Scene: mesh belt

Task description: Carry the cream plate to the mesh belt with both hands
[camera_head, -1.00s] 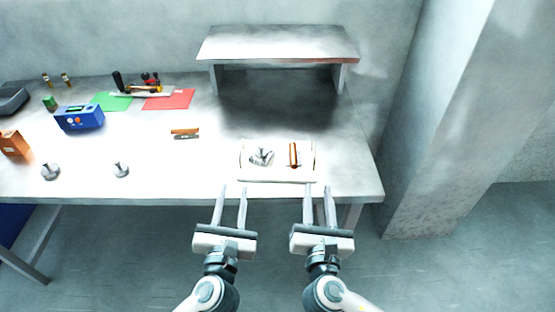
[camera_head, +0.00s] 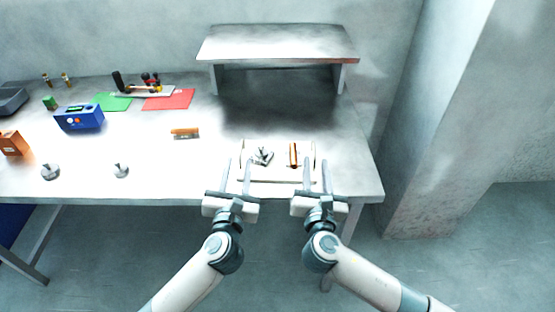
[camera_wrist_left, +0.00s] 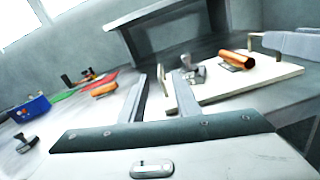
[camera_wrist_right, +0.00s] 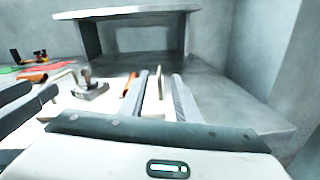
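The cream plate (camera_head: 280,180) lies flat near the table's front edge. A grey metal piece (camera_head: 262,156) and an orange-brown block (camera_head: 293,155) rest on it. My left gripper (camera_head: 238,161) is open, with its fingers either side of the plate's left edge; the left wrist view shows the plate (camera_wrist_left: 262,84) too. My right gripper (camera_head: 315,161) is open, with its fingers either side of the plate's right edge. In the right wrist view an upright part of the plate (camera_wrist_right: 160,83) stands between the fingers. No mesh belt can be made out clearly.
A raised grey shelf (camera_head: 278,42) on two supports stands behind the plate, with bare tabletop before it. A blue box (camera_head: 79,117), an orange-brown block (camera_head: 185,133) and two metal knobs (camera_head: 121,170) (camera_head: 50,172) lie left. A concrete pillar (camera_head: 430,130) rises right.

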